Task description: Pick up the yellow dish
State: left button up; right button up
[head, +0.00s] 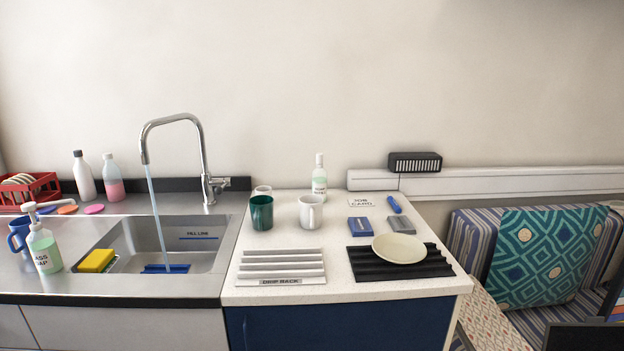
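A pale yellow dish (398,248) lies on a black ridged rack (376,267) near the right end of the white counter. It looks round and shallow and rests on top of the ridges. Neither of my grippers shows in the head view.
A white ridged drip rack (281,267) lies left of the dish. Behind stand a green cup (261,213), a white mug (311,212) and a bottle (319,178). Blue and grey blocks (372,227) lie behind the dish. The sink (190,245) has running water.

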aim_at(395, 248)
jog(key=k, duration=0.5)
jog(key=z, duration=1.2)
jog(key=i, duration=1.15)
jog(key=u, duration=1.8)
